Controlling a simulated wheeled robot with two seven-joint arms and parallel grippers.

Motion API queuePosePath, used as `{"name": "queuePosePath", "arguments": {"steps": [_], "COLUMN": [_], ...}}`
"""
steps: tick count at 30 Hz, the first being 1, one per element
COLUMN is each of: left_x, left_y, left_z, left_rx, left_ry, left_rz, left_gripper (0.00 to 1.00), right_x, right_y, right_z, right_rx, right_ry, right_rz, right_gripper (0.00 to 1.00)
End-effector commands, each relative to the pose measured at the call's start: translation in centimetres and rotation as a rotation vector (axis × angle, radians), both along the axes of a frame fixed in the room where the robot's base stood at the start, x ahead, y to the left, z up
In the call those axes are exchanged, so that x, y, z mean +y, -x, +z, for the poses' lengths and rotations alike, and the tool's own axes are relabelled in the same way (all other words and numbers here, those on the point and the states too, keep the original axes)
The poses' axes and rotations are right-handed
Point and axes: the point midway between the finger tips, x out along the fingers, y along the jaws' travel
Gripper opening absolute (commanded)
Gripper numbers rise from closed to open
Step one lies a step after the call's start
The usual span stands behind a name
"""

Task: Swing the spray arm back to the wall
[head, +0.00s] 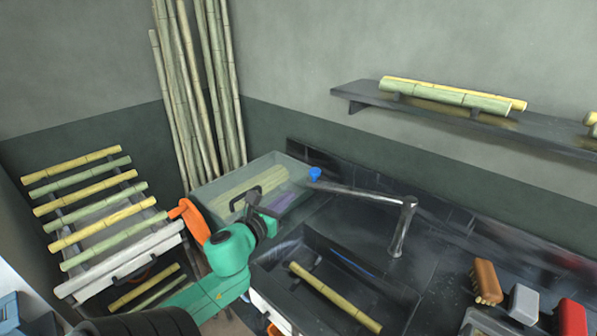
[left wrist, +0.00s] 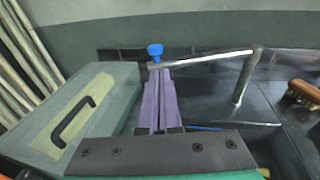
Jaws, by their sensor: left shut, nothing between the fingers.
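The spray arm (head: 360,192) is a grey metal pipe on an upright post (head: 402,228) at the back of the dark counter. It reaches left from the post, roughly along the back wall, to a blue tip (head: 314,174). In the left wrist view the spray arm (left wrist: 208,58) crosses just beyond my fingertips, with the blue tip (left wrist: 155,51) directly ahead of them. My left gripper (head: 281,199) is shut and empty, its purple fingers together. They also show in the left wrist view (left wrist: 160,72). Whether they touch the pipe, I cannot tell. My right gripper is out of view.
A green-grey box (head: 215,195) with a black handle stands left of the fingers. A sunken basin (head: 280,256) holding a cane (head: 335,298) lies in front of the post. Brushes (head: 487,281) lie at right; a cane shelf (head: 545,134) is above.

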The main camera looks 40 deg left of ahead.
Motion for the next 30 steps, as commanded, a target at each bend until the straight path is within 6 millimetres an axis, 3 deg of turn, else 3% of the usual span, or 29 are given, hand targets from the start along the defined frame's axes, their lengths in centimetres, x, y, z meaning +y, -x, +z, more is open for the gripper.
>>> {"name": "queuePosePath", "arguments": {"steps": [2,5,21,25,30], "left_x": [0.3,0.5,3.1,3.5,3.6], "left_y": [0.6,-0.1,-10.9,-12.4,-12.8], "left_z": [0.0,-0.1,-1.2,-1.6,-1.8], "left_rx": [0.018,0.016,0.015,0.016,0.018], "left_ry": [-0.006,-0.006,-0.002,-0.004,-0.005], "left_rz": [0.022,0.023,0.022,0.021,0.019], "left_gripper": [0.0,0.0,0.0,0.0,0.0], "right_x": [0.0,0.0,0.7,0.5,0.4], "right_y": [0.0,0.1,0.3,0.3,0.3], "right_z": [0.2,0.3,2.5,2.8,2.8], "right_rx": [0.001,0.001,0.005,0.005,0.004], "right_ry": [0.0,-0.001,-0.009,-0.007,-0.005], "right_rz": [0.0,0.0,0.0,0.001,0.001], "right_gripper": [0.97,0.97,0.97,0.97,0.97]}}
